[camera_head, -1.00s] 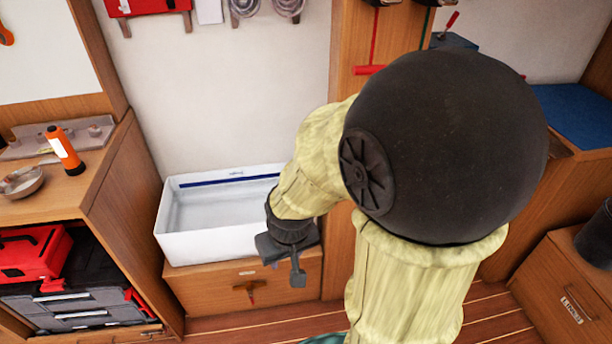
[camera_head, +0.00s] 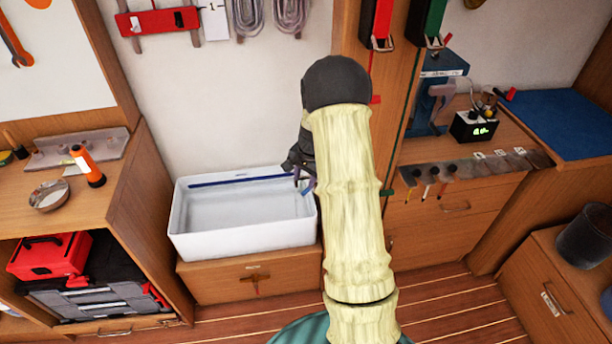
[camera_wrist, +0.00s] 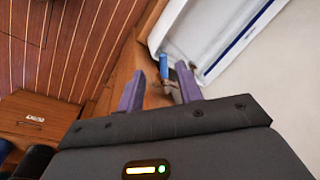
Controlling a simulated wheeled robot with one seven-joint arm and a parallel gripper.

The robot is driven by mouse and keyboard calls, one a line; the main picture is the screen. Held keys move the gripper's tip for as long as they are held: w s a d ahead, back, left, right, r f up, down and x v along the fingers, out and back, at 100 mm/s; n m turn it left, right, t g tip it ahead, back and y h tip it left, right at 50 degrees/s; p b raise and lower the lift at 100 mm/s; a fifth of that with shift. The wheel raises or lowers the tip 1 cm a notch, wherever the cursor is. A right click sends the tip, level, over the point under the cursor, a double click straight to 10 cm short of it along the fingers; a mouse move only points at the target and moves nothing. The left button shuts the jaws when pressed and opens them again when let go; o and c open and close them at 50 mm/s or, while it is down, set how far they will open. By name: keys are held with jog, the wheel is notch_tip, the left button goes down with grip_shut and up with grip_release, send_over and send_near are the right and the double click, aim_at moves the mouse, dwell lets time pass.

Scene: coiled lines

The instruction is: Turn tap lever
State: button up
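In the wrist view, a small blue piece (camera_wrist: 164,64), which looks like the tap lever, stands beside a small metallic part (camera_wrist: 181,72) near the white basin's corner. My gripper (camera_wrist: 161,84) is open, with its two purple fingers apart and nothing held. The blue piece appears in the gap beyond the fingertips; I cannot tell whether anything touches. In the head view my gripper (camera_head: 303,183) is at the right rim of the white basin (camera_head: 243,241), with a bit of blue (camera_head: 308,188) beside it. My arm and wrist hide much of the tap area.
A wooden cabinet with a small T-shaped handle (camera_head: 256,279) is under the basin. An orange torch (camera_head: 88,166) and a metal bowl (camera_head: 49,196) stand on the left counter. A wooden post with hanging red and green lines rises behind my arm. The floor (camera_head: 460,310) is clear.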

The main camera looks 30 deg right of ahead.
aim_at(306, 190)
jog(key=w+d, duration=0.1)
jog(key=d+f+m, duration=0.1)
jog(key=d, duration=0.1)
jog(key=shift+w+m+p, duration=0.3)
jog(key=shift+w+p, duration=0.05)
jog(key=shift+w, duration=0.05)
jog(key=shift+f, duration=0.1)
jog(key=shift+w+a+f+p, duration=0.15)
jog(key=shift+w+f, duration=0.1)
jog(key=shift+f, duration=0.95)
jog(key=shift+w+a+f+p, duration=0.1)
jog(key=shift+w+f+p, duration=0.1)
jog(key=shift+f, duration=1.05)
jog(key=shift+w+a+f+p, duration=0.15)
jog(key=shift+w+f, duration=0.1)
jog(key=shift+f, duration=0.95)
jog(key=shift+d, duration=0.1)
grip_shut()
